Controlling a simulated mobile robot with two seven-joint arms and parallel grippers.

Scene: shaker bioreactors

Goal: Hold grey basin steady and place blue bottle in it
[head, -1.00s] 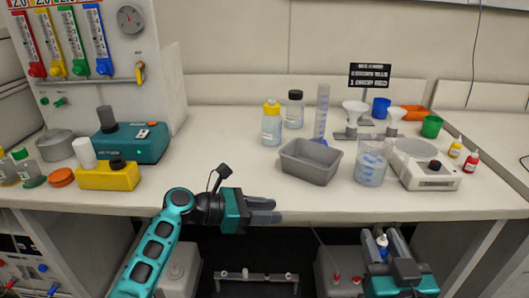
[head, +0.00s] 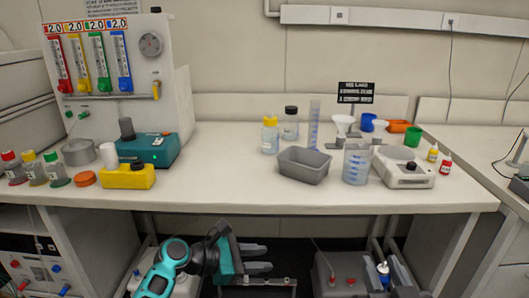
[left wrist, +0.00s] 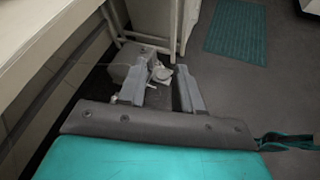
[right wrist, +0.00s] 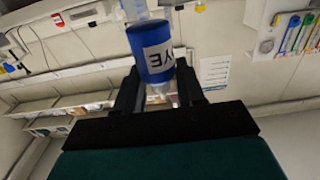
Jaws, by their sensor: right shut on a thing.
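The grey basin (head: 303,168) is an open rectangular tub on the bench, near its front edge in the head view. It is empty as far as I can see. My right gripper (head: 387,266) is low in front of the bench, shut on the blue bottle (head: 383,268). In the right wrist view the bottle (right wrist: 154,52) shows a blue body with a white label between the fingers. My left gripper (head: 262,257) is open and empty, below the bench edge and apart from the basin. Its spread fingers (left wrist: 160,92) also show in the left wrist view.
A beaker (head: 357,163) stands close to the basin's right, with a white balance-like device (head: 405,174) beyond. A yellow-capped bottle (head: 270,136) and a tall cylinder (head: 314,125) stand behind. The bench top (head: 222,175) left of the basin is clear.

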